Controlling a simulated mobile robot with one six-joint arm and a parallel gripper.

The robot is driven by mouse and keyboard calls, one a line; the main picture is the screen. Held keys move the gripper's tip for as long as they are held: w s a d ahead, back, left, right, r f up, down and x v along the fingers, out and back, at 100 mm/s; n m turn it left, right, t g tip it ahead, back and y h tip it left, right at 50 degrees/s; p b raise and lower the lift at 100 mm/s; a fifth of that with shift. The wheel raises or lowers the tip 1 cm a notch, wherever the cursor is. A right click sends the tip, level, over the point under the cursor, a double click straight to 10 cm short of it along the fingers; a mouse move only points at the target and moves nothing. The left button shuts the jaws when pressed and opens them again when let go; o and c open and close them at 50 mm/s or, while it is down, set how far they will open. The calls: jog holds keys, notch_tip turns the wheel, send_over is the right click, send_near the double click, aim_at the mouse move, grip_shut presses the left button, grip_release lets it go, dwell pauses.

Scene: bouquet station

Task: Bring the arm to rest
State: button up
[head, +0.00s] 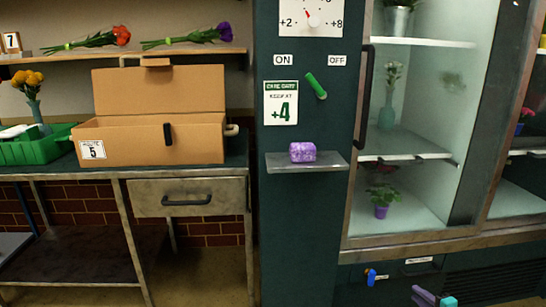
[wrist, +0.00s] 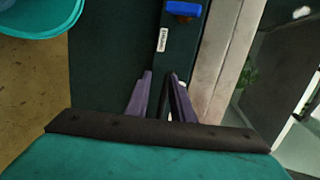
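My gripper (head: 424,294) shows at the bottom edge of the head view, low in front of the dark green cabinet base, right of a blue knob (head: 371,276). In the wrist view, my gripper (wrist: 159,76) has two purple fingers with a gap between them. Nothing is held in the gap. The fingers point towards a dark panel with a small white label (wrist: 163,40) and the blue knob (wrist: 183,8), and look apart from both. Most of my arm is out of the head view.
A glass-door cooler (head: 410,135) with potted plants stands at right. A purple block (head: 302,152) sits on a small ledge (head: 333,163). At left, a workbench (head: 215,172) carries an open cardboard box (head: 195,140). A teal tub (wrist: 40,22) shows in the wrist view.

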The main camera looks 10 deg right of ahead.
jog(key=w+a+f+n+g+y+p, duration=0.1)
jog(key=a+f+n+g+y+p, duration=0.15)
jog(key=a, duration=0.65)
jog(key=w+a+f+n+g+y+p, duration=0.15)
jog(key=a+p, duration=0.25)
jog(key=a, duration=0.6)
jog(key=a+f+n+g+y+p, duration=0.1)
jog(key=a+n+g+y+p, duration=0.15)
jog(key=a, duration=0.65)
jog(key=s+a+f+n+g+p, duration=0.1)
jog(key=s+a+n+g+p, duration=0.2)
jog(key=a, duration=0.5)
jog(key=s+a+n+g+p, duration=0.1)
jog(key=s+a+g+p, duration=0.25)
jog(key=s+a, duration=0.3)
jog(key=s+a+r+n+g+h+p, duration=0.2)
jog(key=s+p, duration=0.4)
jog(key=s, duration=0.3)
jog(key=s+a+r+n+g+h+p, duration=0.3)
jog(key=s+a+n+g+h+p, duration=0.1)
jog(key=s, duration=0.5)
jog(key=shift+s+a+n+g+p, duration=0.15)
jog(key=shift+a+n+g+p, duration=0.35)
jog(key=shift+a+n+p, duration=0.45)
